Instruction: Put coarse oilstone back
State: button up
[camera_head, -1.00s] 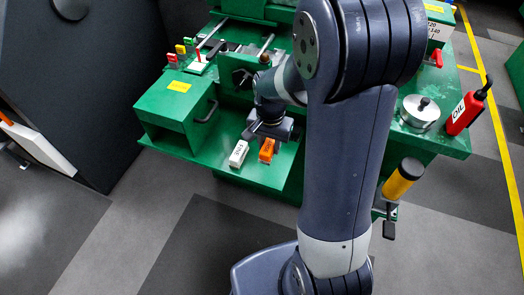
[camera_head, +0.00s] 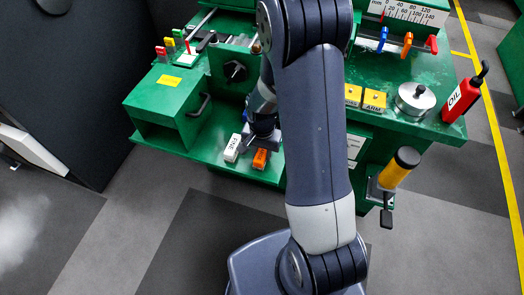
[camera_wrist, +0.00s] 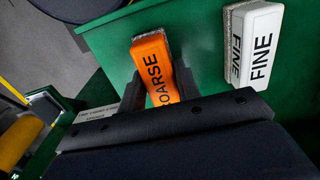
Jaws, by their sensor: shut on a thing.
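The coarse oilstone is an orange block (camera_wrist: 155,72) marked COARSE, between the two fingers of my gripper (camera_wrist: 154,92) in the wrist view. My gripper is shut on it. In the head view the orange oilstone (camera_head: 260,159) shows at the front of the green shelf, just below my gripper (camera_head: 264,143). I cannot tell whether the stone touches the shelf. The fine oilstone, a white block (camera_wrist: 253,45) marked FINE, lies to its right in the wrist view; it also shows left of the orange one in the head view (camera_head: 232,148).
The green shelf (camera_head: 208,152) is bare left of the white stone. A green box with a handle (camera_head: 170,110) stands at the left. At the right are a metal pot (camera_head: 414,99), a red oil bottle (camera_head: 465,93) and a yellow cylinder (camera_head: 399,168).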

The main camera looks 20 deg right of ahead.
aim_at(262, 151)
jog(key=shift+f, duration=0.15)
jog(key=o, duration=0.9)
jog(key=shift+o, duration=0.2)
notch_tip(262, 151, up, 12)
jog(key=shift+r+p, duration=0.2)
jog(key=shift+p, duration=0.2)
